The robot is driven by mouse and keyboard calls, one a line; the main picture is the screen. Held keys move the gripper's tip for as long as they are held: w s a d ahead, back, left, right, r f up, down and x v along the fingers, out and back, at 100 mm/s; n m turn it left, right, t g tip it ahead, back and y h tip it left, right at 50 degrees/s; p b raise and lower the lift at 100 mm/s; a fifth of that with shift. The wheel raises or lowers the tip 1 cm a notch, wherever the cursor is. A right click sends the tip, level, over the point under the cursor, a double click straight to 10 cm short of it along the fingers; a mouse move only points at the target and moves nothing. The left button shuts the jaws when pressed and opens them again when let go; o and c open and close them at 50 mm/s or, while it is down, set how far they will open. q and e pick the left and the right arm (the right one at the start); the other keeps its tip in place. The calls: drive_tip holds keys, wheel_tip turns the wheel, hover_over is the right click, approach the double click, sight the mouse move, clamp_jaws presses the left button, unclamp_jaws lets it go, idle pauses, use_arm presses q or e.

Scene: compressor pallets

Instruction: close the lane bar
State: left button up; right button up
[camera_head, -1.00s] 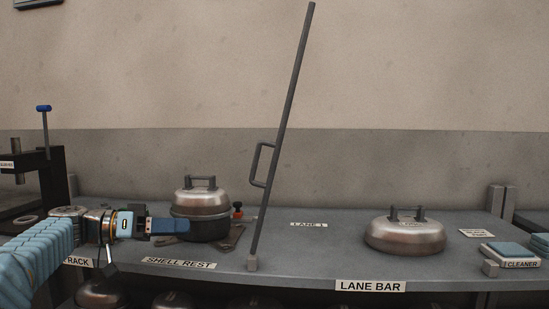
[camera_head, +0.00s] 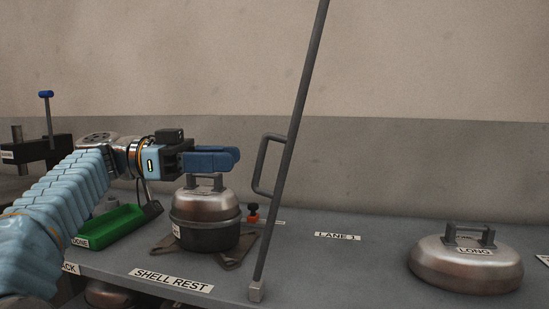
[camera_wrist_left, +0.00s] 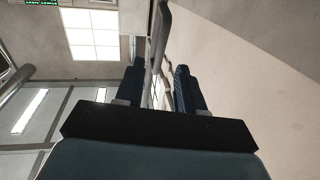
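The lane bar (camera_head: 296,125) is a long grey rod. It stands raised and leans to the right, rising from a small block (camera_head: 256,291) at the bench's front edge. Its top is cut off in the head view. A bracket-shaped handle (camera_head: 260,168) sticks out from its left side. My left gripper (camera_head: 235,157) is just left of this handle, above the shell, and appears apart from it. In the left wrist view its two dark blue fingers (camera_wrist_left: 158,88) are spread, with the bar (camera_wrist_left: 160,35) showing ahead between them. My right gripper is not in view.
A red-and-black knob (camera_head: 253,213) stands behind the bar. A domed shell marked LONG (camera_head: 465,268) is at the right. The lane between is clear.

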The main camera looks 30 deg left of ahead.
use_arm(q)
drive_tip(key=p+x, duration=0.1)
drive_tip(key=x, duration=0.7)
drive_tip(key=shift+w+d, duration=0.1)
drive_tip(key=shift+d, duration=0.15)
drive_tip(key=shift+a, duration=0.1)
clamp_jaws()
